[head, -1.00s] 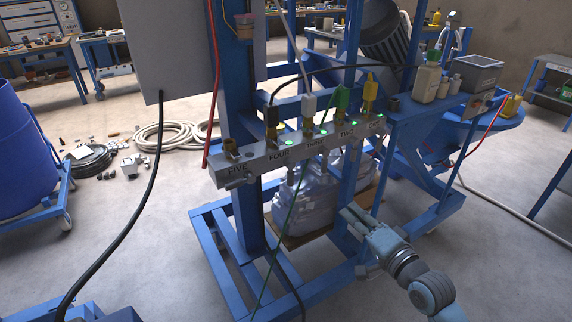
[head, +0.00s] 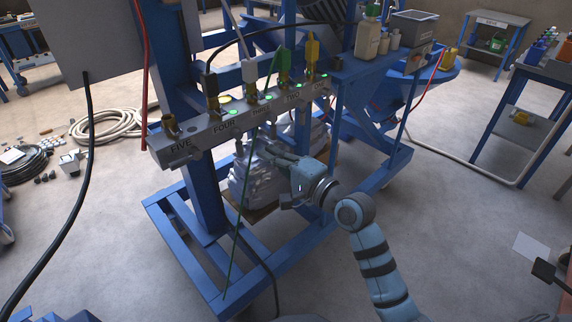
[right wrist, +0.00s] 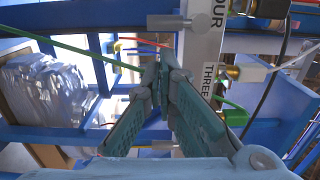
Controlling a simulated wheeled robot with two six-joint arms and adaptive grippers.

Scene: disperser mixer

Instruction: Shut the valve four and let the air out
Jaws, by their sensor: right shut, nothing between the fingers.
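The grey manifold bar (head: 190,141) carries labels FIVE to ONE. At FOUR, a black plug sits in a brass fitting (head: 213,104), with a green light (head: 225,99) beside it. In the right wrist view the FOUR label (right wrist: 217,14) is at the top, with a grey lever-like part (right wrist: 170,22) beside it. My right gripper (head: 266,146) is shut and empty, below the bar near THREE and TWO. Its closed fingertips (right wrist: 163,76) show in the right wrist view, apart from that grey part. My left gripper is out of view.
Blue frame posts (head: 173,77) surround the bar. A green hose (head: 236,235) hangs in front, close to my right gripper. A wrapped grey bundle (head: 250,180) lies behind the gripper. A bottle (head: 367,40) stands on the shelf.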

